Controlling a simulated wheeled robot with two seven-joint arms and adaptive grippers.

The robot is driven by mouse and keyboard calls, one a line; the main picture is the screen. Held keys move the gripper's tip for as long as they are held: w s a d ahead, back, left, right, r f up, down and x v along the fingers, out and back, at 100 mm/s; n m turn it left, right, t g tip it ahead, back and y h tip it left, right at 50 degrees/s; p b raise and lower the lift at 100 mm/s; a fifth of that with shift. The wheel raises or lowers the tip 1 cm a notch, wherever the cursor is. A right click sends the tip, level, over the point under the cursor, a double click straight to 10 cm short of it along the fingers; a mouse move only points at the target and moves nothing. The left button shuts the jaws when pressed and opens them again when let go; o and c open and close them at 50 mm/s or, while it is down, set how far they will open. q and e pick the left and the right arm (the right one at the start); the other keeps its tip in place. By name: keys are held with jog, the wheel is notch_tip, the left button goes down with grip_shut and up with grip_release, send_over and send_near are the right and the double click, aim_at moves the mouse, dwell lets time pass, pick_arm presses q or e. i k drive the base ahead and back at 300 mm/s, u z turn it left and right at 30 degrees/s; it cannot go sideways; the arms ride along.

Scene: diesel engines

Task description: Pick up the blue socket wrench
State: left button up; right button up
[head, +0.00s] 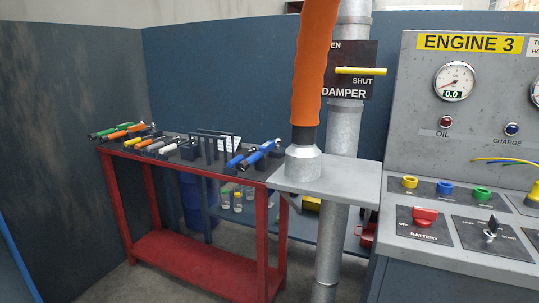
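Two blue-handled tools lie side by side in dark holders at the right end of the red-framed bench (112,152). One blue tool (236,160) is on the left and the other blue tool (259,154) is on the right, with a shiny end towards the back. They are too small to tell which is the socket wrench. Neither of my grippers shows in the head view.
Green, orange, yellow and white-handled tools (140,139) lie further left on the bench. An orange hose (312,70) comes down to a metal shelf (335,176) right of the bench. The Engine 3 panel (430,125) stands at the right. Walls stand behind and left.

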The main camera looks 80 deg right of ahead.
aim_at(238, 158)
jog(key=z, duration=1.85)
